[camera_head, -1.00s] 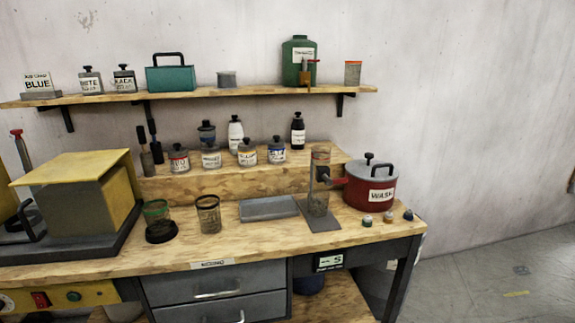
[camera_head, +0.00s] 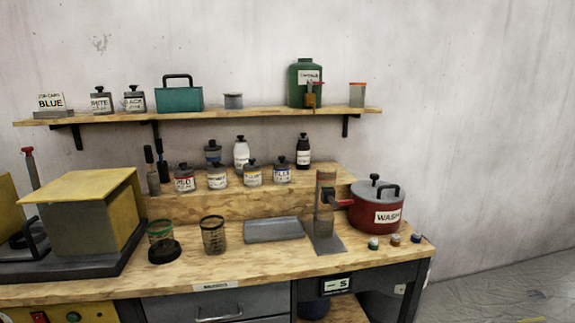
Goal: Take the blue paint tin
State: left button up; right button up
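The blue paint tin (camera_head: 283,175) is a small grey tin with a dark knob lid and a white label with blue on it. It stands upright at the right end of a row of similar tins on the raised wooden step (camera_head: 205,206) of the workbench. The row also has a red-labelled tin (camera_head: 184,179), a grey tin with a white label (camera_head: 217,178) and a yellow-labelled tin (camera_head: 252,175). A card reading BLUE (camera_head: 50,102) stands on the wall shelf at the left. Neither of my grippers is in view.
A dark bottle (camera_head: 303,151) and a white bottle (camera_head: 241,153) stand behind the tins. In front are a grey tray (camera_head: 274,229), a stand with a clear cylinder (camera_head: 325,205) and a red WASH pot (camera_head: 376,212). The wall shelf (camera_head: 215,116) overhangs. Floor is open at right.

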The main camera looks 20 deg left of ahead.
aim_at(282, 162)
jog(key=i+l, duration=0.15)
jog(key=l, duration=0.2)
jog(key=i+l+u, duration=0.1)
jog(key=l, duration=0.2)
jog(key=i+l+u, duration=0.1)
jog(key=l, duration=0.25)
jog(key=i+l, duration=0.25)
jog(key=l, duration=0.15)
jog(key=i+l+u, duration=0.1)
jog(key=l, duration=0.25)
jog(key=i+l, duration=0.15)
jog(key=l, duration=0.2)
jog(key=u, duration=0.05)
